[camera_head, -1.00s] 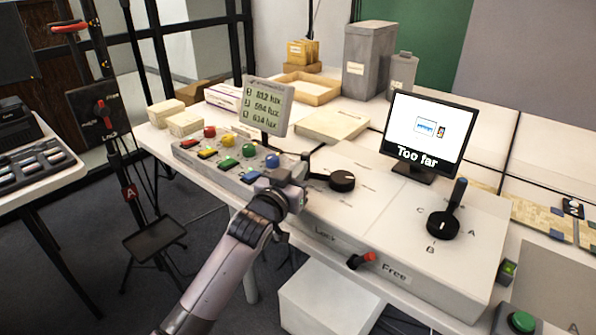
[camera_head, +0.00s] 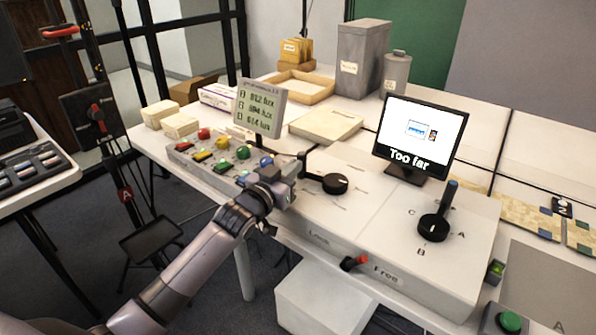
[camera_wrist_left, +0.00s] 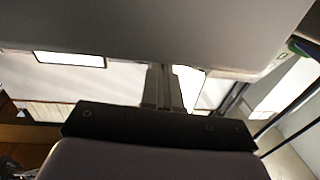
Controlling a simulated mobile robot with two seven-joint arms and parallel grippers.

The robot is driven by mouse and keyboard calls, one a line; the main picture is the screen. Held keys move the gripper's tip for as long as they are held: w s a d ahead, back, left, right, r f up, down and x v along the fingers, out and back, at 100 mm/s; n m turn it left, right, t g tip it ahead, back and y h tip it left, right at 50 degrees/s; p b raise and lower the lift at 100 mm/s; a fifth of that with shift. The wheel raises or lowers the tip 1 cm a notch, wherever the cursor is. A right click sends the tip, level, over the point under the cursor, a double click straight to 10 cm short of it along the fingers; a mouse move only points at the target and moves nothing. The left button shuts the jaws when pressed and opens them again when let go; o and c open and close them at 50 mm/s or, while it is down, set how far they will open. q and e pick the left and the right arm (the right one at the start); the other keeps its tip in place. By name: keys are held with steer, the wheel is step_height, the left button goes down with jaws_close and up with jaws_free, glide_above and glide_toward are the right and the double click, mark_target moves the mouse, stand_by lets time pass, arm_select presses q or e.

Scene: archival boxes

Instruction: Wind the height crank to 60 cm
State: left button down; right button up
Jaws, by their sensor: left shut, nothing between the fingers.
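No label naming a height crank or 60 cm can be read, so I cannot tell for sure which control it is. A black crank (camera_head: 433,228) with an upright, blue-tipped handle stands on the white console (camera_head: 375,235), among the letters A, B and C. My left gripper (camera_head: 297,166) is shut and empty at the console's left end, beside the coloured buttons and apart from the blue-tipped crank. The shut fingers also show in the left wrist view (camera_wrist_left: 163,86). My right gripper is not in view.
A monitor (camera_head: 419,138) reading "Too far" stands behind the crank. A red lever (camera_head: 354,263) is on the console front between "Lock" and "Free". A lux display (camera_head: 260,108) stands behind the button panel (camera_head: 215,158). A stand with a red lever (camera_head: 97,113) is at left.

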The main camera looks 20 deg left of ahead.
arm_select(q)
steer(key=shift+w+a, duration=0.2)
steer(key=shift+w, duration=0.6)
steer(key=shift+w+a, duration=0.2)
steer(key=shift+w, duration=0.55)
steer(key=shift+d, duration=0.1)
